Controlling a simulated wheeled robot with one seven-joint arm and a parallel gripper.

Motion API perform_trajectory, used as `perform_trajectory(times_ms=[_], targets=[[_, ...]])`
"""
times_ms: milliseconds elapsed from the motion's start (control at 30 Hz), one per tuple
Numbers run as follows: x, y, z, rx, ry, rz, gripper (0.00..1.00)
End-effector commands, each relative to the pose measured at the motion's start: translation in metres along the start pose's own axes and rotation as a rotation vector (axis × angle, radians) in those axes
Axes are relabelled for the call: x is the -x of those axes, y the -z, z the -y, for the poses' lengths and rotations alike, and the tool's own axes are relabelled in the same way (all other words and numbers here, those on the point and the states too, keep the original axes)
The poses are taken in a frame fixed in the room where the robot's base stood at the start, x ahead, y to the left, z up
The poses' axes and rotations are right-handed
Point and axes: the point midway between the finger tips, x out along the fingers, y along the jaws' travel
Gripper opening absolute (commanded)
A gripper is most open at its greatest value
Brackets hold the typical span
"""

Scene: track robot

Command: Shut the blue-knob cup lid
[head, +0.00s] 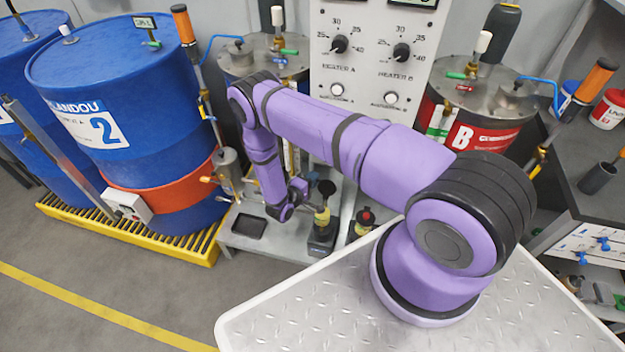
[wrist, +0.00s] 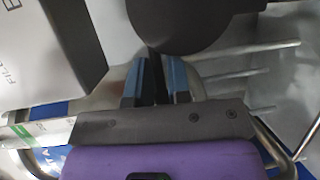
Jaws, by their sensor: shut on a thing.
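My gripper (wrist: 158,82) shows in the wrist view, with its two blue-grey fingers close together on a narrow dark thing (wrist: 154,65). I cannot tell whether this is part of the lid. A large dark rounded thing (wrist: 185,20) is just beyond the fingertips. In the head view my arm reaches over to the low grey stand (head: 262,245), and its end is by a black round-topped fixture (head: 326,188). The fingers are too small to make out there. I cannot pick out a blue knob or its cup lid in either view.
A metal canister (head: 228,170) stands left of my arm's end. Blue drums (head: 110,80) stand at the left on a yellow grated pallet (head: 185,245). A heater panel (head: 372,50) rises behind my arm. A light box (wrist: 45,50) and metal rods (wrist: 245,72) flank my gripper.

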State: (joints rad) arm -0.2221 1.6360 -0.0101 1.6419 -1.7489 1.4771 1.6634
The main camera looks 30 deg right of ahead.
Motion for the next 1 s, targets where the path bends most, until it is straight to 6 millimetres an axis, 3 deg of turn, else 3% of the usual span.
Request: perform_trajectory(times_ms=[367,1000], targets=[[0.011,-0.003,-0.001,-0.054,-0.135,-0.006,0.00],[0.043,-0.016,0.004,-0.253,-0.605,-0.007,0.00]])
